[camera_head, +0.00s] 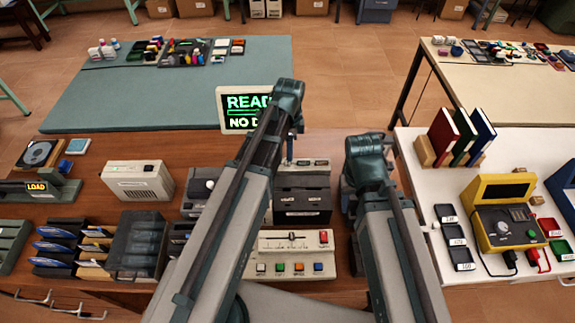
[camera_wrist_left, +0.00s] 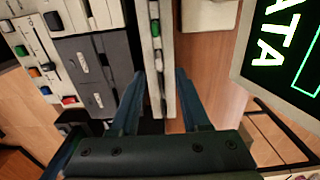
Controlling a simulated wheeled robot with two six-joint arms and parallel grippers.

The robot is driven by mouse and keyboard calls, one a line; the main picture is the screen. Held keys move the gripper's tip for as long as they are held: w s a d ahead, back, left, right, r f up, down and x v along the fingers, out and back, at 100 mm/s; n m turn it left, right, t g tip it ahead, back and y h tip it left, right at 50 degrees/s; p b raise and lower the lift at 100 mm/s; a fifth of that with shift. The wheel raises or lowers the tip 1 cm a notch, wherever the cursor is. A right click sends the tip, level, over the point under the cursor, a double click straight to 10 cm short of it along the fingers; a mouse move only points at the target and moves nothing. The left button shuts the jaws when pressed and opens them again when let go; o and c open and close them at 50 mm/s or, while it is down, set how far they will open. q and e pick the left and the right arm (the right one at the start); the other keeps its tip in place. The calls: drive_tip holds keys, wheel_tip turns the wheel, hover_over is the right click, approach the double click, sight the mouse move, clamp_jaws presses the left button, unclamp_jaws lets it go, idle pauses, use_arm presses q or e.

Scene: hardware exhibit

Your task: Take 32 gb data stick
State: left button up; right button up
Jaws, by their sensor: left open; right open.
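A narrow cream rack (camera_wrist_left: 168,98) shows in the left wrist view, with several small stick-like pieces (camera_wrist_left: 155,30) in a row, some green, some dark, one whitish. Their labels are too small to read, so I cannot tell which is the 32 gb data stick. My left gripper (camera_wrist_left: 160,75) is open, its two fingers on either side of the rack's near end, with nothing visibly held. In the head view my left arm hides that gripper; the rack's far part (camera_head: 305,162) shows behind a dark box. My right gripper is hidden behind its arm.
The dark two-slot box (camera_wrist_left: 90,70) stands close beside the left finger. A screen (camera_head: 243,108) with green text stands behind. A button panel (camera_head: 296,241) is in front. A white table (camera_head: 415,170) with a yellow tester (camera_head: 490,190) lies right.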

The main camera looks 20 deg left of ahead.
sight(287, 164)
use_arm(q)
drive_tip(key=shift+s+a+f+b, duration=0.1)
drive_tip(key=shift+a+f+b, duration=0.05)
drive_tip(key=shift+f+b, duration=1.2)
drive_tip(key=shift+s+a+f+b, duration=0.1)
drive_tip(key=shift+f+b, duration=1.2)
drive_tip(key=shift+r, duration=0.1)
clamp_jaws()
